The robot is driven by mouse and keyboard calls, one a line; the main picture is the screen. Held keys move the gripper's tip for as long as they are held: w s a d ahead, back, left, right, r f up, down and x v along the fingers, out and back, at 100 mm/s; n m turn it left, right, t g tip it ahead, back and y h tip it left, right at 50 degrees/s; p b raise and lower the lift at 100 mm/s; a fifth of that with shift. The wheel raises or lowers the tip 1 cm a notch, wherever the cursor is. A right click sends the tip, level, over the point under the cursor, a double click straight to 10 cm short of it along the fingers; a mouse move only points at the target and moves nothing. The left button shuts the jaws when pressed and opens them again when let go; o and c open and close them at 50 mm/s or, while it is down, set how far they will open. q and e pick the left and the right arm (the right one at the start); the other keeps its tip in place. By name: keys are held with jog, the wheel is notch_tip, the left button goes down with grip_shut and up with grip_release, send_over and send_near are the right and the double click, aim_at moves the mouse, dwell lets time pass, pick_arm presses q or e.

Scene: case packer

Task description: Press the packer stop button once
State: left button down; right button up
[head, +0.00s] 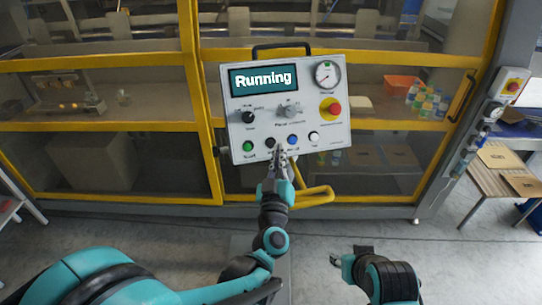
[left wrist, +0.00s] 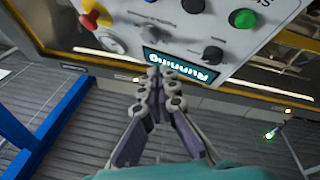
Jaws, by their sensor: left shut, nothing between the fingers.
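The control panel (head: 288,105) has a lit screen reading "Running" (head: 263,79). Its bottom row holds a green button (head: 248,146), a black button (head: 270,142), a blue button (head: 292,140) and a white button (head: 314,136). A red mushroom button on yellow (head: 331,107) sits at the right. My left gripper (head: 279,150) is shut and empty, with its tips by the black and blue buttons; I cannot tell whether they touch. In the left wrist view the panel is upside down, with the green button (left wrist: 243,18) above the fingertips (left wrist: 157,75). My right gripper (head: 335,256) is low, away from the panel.
Yellow-framed machine doors (head: 203,100) stand behind the panel. A yellow bent bar (head: 315,195) sticks out below it, near my left wrist. A wooden table (head: 500,170) with cardboard stands at the right. The grey floor in front is clear.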

aim_at(272, 148)
pick_arm(q)
jog(key=shift+f, duration=0.1)
dwell(0.3)
jog(key=shift+w+a+f+b, duration=0.35)
jog(key=shift+w+f+b, duration=0.3)
jog(key=shift+w, duration=0.6)
jog(key=shift+w+a+f+b, duration=0.3)
jog(key=shift+w+f+b, duration=0.4)
jog(key=shift+w, duration=0.5)
jog(key=shift+w+a+f+b, duration=0.45)
jog(key=shift+w+f, duration=0.35)
jog(key=shift+w, duration=0.45)
jog(key=shift+d, duration=0.15)
jog(key=shift+w+f+b, duration=0.2)
jog(key=shift+w+b, duration=0.15)
jog(key=shift+w+a+f, duration=0.2)
jog(key=shift+w, duration=0.1)
jog(key=shift+s+r, duration=0.1)
jog(key=shift+s+d+r, duration=0.2)
jog(key=shift+s+r, duration=0.15)
jog(key=shift+s, duration=0.25)
